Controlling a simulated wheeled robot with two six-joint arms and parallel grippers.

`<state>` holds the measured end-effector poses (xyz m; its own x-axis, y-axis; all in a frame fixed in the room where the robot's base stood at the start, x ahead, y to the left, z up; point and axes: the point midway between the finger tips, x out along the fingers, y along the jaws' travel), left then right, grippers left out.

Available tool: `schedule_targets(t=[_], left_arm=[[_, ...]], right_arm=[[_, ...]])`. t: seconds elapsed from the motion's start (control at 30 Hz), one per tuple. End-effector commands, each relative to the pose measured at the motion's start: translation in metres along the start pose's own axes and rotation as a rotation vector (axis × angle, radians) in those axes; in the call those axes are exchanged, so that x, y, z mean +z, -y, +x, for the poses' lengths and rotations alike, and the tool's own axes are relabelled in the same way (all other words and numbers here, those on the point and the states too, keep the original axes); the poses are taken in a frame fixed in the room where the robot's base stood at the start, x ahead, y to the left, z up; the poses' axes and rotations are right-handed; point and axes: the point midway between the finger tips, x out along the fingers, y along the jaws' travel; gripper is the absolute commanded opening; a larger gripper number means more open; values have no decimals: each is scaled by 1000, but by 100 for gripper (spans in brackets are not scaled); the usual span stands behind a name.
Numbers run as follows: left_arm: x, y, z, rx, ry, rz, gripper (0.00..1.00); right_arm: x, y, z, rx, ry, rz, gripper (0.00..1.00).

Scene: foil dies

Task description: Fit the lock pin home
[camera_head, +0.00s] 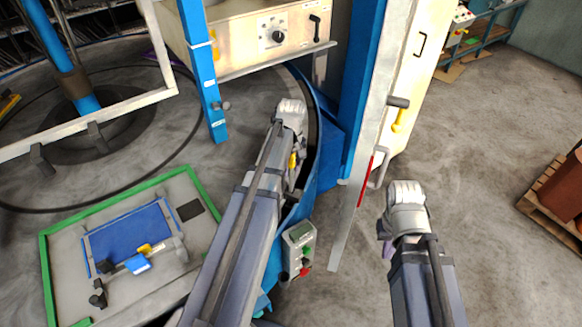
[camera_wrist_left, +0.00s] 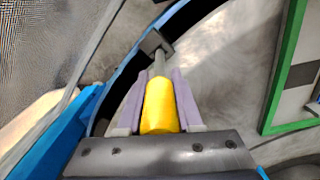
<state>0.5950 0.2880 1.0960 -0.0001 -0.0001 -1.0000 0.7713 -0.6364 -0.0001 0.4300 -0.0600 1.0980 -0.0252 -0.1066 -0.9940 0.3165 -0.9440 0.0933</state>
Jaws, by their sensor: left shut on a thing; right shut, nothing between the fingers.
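The lock pin has a yellow handle (camera_wrist_left: 160,105) and a grey shank (camera_wrist_left: 159,64). My left gripper (camera_wrist_left: 158,92) is shut on the yellow handle, with one lilac finger on each side. The shank points away from the gripper towards a dark grey block (camera_wrist_left: 154,42) at the blue curved rim. The tip meets the block in the picture; I cannot tell whether it is inside. In the head view, a bit of yellow handle (camera_head: 292,160) shows beside the left wrist, which mostly hides the gripper. My right gripper (camera_head: 387,248) is shut and empty, mostly hidden below its wrist.
A blue post and a cream door (camera_head: 410,75) with a yellow handle (camera_head: 398,122) stand between and beyond the arms. A button box (camera_head: 299,250) is right of the left arm. A green-framed table (camera_head: 55,270) with a blue plate (camera_head: 115,240) lies left.

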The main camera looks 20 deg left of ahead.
Motion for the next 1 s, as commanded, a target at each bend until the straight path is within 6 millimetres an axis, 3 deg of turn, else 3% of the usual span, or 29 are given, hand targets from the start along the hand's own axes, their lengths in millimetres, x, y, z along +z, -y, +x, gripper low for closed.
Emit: schedule_targets(t=[1.0], left_arm=[[0,0,26,0,0,0,0]], right_arm=[[-2,2,25,1,0,-5,0]])
